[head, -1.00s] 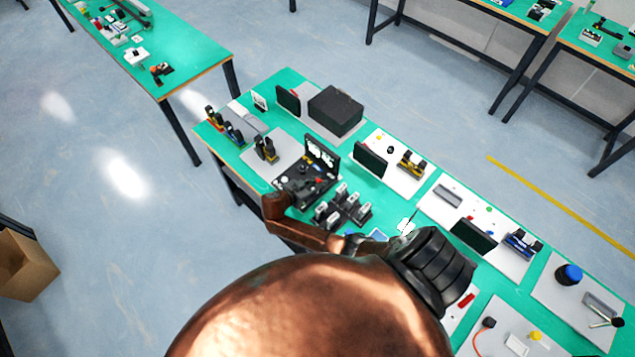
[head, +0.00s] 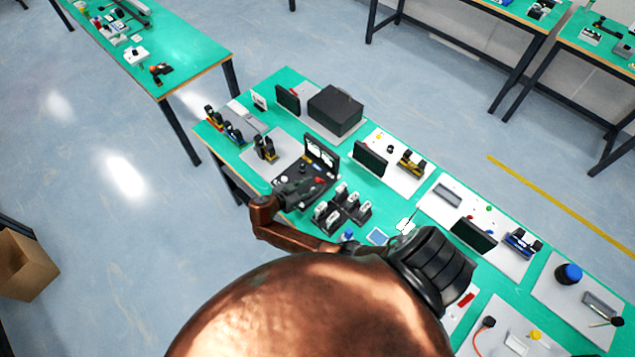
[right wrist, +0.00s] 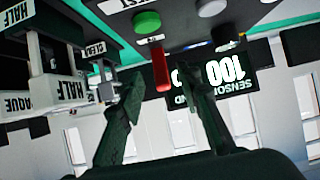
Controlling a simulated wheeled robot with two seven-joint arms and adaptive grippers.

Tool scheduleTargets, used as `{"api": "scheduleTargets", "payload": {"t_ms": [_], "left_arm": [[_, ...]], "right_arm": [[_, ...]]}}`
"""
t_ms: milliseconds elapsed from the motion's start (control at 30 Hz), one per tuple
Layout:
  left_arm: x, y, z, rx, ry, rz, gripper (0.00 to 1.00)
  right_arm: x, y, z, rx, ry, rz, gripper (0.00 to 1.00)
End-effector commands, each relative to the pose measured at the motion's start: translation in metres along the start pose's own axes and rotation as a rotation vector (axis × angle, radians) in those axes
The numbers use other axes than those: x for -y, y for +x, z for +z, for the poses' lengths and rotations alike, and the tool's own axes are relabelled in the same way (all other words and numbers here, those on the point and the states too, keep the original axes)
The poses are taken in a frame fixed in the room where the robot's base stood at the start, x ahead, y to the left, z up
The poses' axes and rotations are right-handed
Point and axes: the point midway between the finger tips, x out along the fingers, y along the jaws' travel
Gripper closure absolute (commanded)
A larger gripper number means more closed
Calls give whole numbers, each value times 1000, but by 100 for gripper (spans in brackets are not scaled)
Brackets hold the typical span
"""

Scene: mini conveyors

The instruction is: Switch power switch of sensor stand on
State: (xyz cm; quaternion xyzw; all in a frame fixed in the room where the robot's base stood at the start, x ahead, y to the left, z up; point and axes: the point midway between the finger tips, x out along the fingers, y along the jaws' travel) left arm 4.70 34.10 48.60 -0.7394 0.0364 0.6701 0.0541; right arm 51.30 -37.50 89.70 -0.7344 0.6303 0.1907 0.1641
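The sensor stand is a black unit with an upright panel (head: 321,151), mid-table in the head view. Its label and a "100" display (right wrist: 224,72) show upside down in the right wrist view. A red switch lever (right wrist: 160,70) sticks out from its dark face, near a green button (right wrist: 147,21). My right gripper (right wrist: 160,88) is open, its two dark fingers either side of the red lever with visible gaps; contact is not evident. In the head view the right gripper (head: 308,184) is low over the stand's base, partly blending with it. My left gripper is not in view.
Several small white-topped blocks (head: 342,205) stand just right of my right gripper; their "HALF" labels (right wrist: 68,90) show close by in the wrist view. A black box (head: 335,110) and a dark screen (head: 370,159) stand farther back on the green table.

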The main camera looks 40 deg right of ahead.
Motion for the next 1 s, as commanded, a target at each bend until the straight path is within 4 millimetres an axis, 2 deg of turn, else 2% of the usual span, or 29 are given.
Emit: {"api": "scheduleTargets", "payload": {"t_ms": [33, 200, 400, 800, 1000], "left_arm": [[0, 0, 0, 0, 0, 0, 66], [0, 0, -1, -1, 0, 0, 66], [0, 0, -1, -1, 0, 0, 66], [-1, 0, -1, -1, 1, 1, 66], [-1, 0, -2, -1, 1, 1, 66]], "right_arm": [[0, -12, 2, 4, 0, -2, 68], [0, -44, 1, 3, -1, 0, 68], [0, -64, 0, 0, -1, 1, 68], [0, -67, 0, -1, -1, 0, 68], [0, -53, -1, -3, -1, 1, 68]]}}
